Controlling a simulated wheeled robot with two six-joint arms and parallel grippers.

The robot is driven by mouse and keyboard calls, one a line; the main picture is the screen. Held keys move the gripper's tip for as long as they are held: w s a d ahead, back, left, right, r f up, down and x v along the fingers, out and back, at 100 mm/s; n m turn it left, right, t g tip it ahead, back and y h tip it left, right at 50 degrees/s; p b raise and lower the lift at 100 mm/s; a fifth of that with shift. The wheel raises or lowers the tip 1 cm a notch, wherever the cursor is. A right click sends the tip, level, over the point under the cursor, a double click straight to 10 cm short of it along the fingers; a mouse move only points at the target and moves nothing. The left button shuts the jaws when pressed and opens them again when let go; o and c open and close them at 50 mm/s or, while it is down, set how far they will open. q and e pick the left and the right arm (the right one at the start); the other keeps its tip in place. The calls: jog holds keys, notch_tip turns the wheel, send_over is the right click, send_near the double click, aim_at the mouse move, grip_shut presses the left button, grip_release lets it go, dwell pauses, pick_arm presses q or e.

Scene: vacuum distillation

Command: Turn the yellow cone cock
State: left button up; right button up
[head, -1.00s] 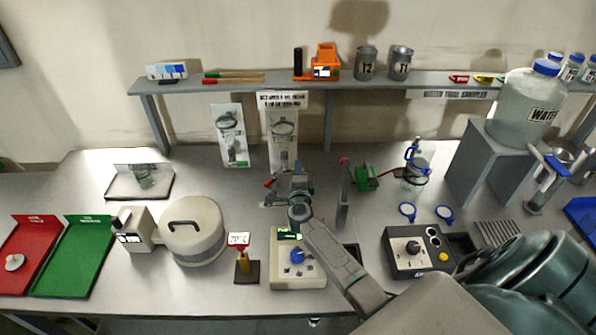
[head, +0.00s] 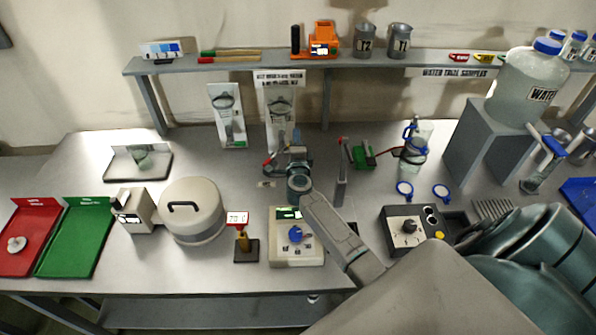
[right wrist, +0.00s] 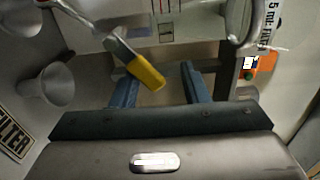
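In the right wrist view, the yellow cone cock (right wrist: 148,73) shows as a yellow tip on a grey lever, slanting down to the right. My right gripper (right wrist: 160,75) has its two blue fingers apart, and the yellow tip lies in the gap, nearer the left finger. I cannot tell whether it touches that finger. In the head view, my right gripper (head: 292,160) is at the glassware in the middle of the table and hides the yellow cock. My left gripper is not in view.
A red-tipped post (head: 341,170) stands close right of the gripper. A heater box with a blue knob (head: 295,234) lies below my arm. A lidded pot (head: 190,218) is to the left, a control box (head: 409,228) to the right. The shelf (head: 220,70) runs behind.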

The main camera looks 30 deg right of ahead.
jog(key=r+b+v, duration=0.1)
jog(key=b+v, duration=0.1)
jog(key=v, duration=1.4)
jog(key=shift+r, duration=0.1)
